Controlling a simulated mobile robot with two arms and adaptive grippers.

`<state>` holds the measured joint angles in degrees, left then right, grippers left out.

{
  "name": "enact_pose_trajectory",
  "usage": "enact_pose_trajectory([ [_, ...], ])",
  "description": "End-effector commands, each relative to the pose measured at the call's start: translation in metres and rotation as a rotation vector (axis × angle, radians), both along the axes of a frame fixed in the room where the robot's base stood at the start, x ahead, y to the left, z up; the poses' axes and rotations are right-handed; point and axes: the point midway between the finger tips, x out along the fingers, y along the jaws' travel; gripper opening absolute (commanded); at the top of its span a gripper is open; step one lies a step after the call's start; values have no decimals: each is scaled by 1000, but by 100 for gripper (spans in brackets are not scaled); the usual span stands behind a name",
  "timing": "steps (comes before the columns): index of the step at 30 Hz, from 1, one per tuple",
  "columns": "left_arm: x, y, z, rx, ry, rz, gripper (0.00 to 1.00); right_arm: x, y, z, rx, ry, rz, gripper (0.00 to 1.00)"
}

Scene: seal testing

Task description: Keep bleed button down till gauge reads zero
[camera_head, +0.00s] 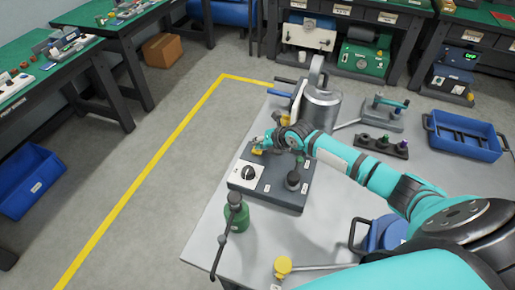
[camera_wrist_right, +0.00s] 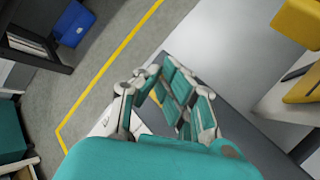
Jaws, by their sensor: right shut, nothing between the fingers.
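A dark grey test box (camera_head: 272,190) stands on the grey table, with a black rotary knob (camera_head: 247,174) on a white panel and a round black fitting (camera_head: 292,179). My right gripper (camera_head: 265,142) is over the box's far left corner, shut and empty. A small yellow part (camera_head: 257,151) shows right by its fingertips; I cannot tell whether it is the bleed button or whether the fingers touch it. In the right wrist view the fingers (camera_wrist_right: 168,98) are above the grey box. No readable gauge face shows. My left gripper is not in view.
A metal canister (camera_head: 319,108) stands behind the gripper. A green bottle (camera_head: 236,216) with a dark rod is in front of the box. A blue tray (camera_head: 464,136) and a dark block with fittings (camera_head: 380,146) are to the right. The front middle of the table (camera_head: 300,235) is clear.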

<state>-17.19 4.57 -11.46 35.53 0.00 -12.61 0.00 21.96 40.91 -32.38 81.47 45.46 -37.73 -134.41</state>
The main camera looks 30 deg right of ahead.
Motion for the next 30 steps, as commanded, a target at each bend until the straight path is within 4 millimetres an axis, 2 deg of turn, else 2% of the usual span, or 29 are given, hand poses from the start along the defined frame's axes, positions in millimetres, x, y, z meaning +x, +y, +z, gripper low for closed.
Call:
enact_pose_trajectory([
  [6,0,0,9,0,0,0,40,0,-1,14,-1,1,1,0],
  [19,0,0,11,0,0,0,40,1,0,18,0,-1,-1,0],
  [30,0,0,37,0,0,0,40,1,-1,53,-1,-2,0,0],
])
